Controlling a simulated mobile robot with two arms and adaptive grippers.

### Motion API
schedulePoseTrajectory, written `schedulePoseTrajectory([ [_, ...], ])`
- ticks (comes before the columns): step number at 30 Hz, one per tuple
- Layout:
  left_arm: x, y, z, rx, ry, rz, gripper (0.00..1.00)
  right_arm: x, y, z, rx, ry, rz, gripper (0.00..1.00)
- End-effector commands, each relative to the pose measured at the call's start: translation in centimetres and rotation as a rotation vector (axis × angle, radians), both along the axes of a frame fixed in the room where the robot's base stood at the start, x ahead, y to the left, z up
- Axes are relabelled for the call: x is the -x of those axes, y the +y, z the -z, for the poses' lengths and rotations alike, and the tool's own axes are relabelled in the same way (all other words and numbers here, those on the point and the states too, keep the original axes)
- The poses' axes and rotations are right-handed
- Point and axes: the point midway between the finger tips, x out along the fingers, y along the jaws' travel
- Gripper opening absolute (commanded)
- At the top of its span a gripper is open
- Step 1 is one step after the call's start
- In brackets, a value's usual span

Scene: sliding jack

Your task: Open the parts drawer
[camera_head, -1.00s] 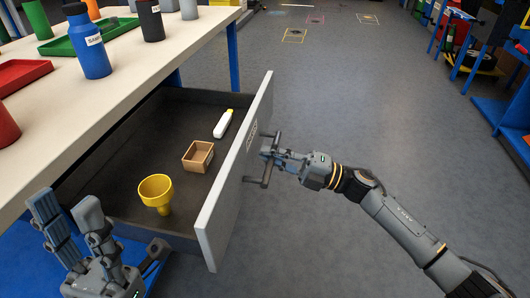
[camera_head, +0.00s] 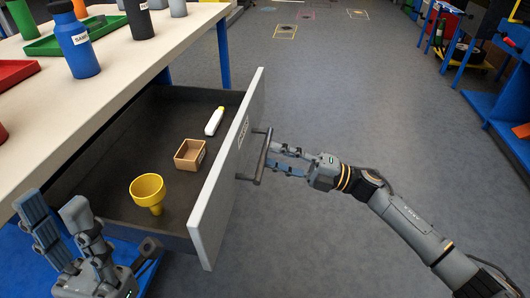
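The parts drawer (camera_head: 120,165) is pulled well out from under the white workbench. Its light grey front (camera_head: 226,170) carries a dark bar handle (camera_head: 262,157). My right gripper (camera_head: 277,160) is just right of the handle, its fingers spread and apart, their tips near the bar. I cannot tell whether they touch it. My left gripper (camera_head: 55,225) is at the lower left by the drawer's near side, fingers apart and empty. Inside the drawer are a yellow funnel (camera_head: 148,190), a small wooden box (camera_head: 190,153) and a white bottle with a yellow cap (camera_head: 214,122).
The workbench (camera_head: 125,58) holds a blue bottle (camera_head: 75,42), a dark bottle (camera_head: 139,18), a green tray (camera_head: 60,45) and a red tray (camera_head: 15,75). Blue racks stand at the far right. The grey floor between is clear.

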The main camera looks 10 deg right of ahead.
Motion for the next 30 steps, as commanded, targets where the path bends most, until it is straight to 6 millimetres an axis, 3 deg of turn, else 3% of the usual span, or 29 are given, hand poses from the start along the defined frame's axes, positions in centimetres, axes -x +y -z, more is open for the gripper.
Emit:
schedulePoseTrajectory([
  [6, 0.0, 0.0, 0.0, 0.0, 0.002, 0.001, 0.4, 1.4, -4.0, 1.3, 0.003, 0.005, 0.002, 0.36],
  [12, 0.0, 0.0, 0.1, 0.0, 0.002, 0.001, 0.4, 2.4, -6.5, 2.0, 0.002, 0.003, 0.001, 0.36],
  [30, 0.0, 0.0, 0.1, -0.001, 0.003, 0.001, 0.4, 2.7, -7.3, 2.2, 0.002, 0.002, 0.0, 0.36],
])
